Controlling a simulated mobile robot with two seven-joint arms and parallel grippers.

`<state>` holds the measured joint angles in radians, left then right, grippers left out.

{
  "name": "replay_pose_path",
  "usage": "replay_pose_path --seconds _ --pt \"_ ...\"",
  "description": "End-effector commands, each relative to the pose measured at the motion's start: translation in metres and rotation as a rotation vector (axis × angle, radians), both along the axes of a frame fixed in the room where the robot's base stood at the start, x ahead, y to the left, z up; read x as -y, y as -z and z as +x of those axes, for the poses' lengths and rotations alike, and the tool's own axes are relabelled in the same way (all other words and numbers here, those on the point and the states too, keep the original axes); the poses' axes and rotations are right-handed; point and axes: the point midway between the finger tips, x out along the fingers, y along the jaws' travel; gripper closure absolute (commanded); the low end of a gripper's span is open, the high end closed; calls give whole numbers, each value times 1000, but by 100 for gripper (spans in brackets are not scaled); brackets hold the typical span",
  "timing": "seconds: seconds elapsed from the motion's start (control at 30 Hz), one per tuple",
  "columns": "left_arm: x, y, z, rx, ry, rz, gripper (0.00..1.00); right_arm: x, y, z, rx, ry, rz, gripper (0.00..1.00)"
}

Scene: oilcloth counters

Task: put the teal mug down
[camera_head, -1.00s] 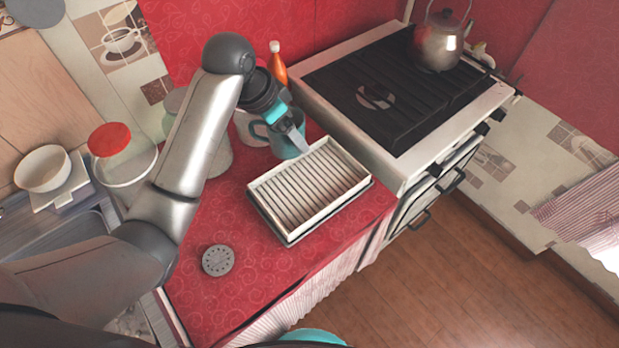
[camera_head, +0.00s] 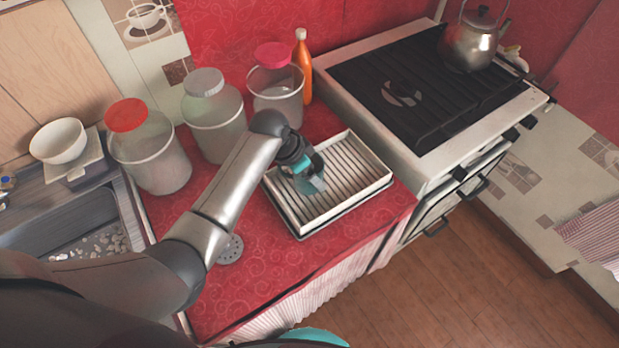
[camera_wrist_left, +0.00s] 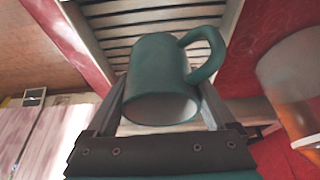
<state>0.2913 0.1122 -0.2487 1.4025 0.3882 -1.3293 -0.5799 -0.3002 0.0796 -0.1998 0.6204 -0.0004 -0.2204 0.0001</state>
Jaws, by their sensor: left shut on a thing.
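The teal mug (camera_wrist_left: 158,70) fills the middle of the left wrist view, its open rim towards the camera and its handle to the upper right. My left gripper (camera_head: 314,184) is shut on the mug's body, with one finger on each side. In the head view the mug (camera_head: 317,162) is mostly hidden by the gripper and sits over the left part of the slatted cream rack (camera_head: 352,202). The slats show behind the mug in the wrist view. I cannot tell whether the mug touches them. My right gripper is not in view.
Jars with red (camera_head: 156,165), grey (camera_head: 213,125) and pink (camera_head: 275,95) lids and an orange bottle (camera_head: 303,75) stand behind the rack. The stove (camera_head: 430,90) is to the right. The rack's right part is bare. A grey round disc (camera_head: 231,250) lies on the red counter.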

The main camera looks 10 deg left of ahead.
Motion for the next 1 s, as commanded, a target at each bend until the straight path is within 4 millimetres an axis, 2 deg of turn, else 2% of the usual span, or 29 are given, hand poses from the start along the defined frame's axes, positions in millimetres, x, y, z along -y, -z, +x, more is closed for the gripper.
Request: replay_pose_path --seconds 0.03,0.13,0.6,0.63,0.73,1.0 --pt "0 11 0 -3 -1 -1 93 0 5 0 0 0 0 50" --pt "0 21 0 0 0 0 93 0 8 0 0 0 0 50" --pt "0 28 0 1 0 0 93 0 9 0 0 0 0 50" --pt "0 28 0 -1 -1 0 9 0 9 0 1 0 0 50" --pt "0 28 0 -1 -1 0 0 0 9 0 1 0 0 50" --pt "0 25 0 0 0 0 0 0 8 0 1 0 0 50"
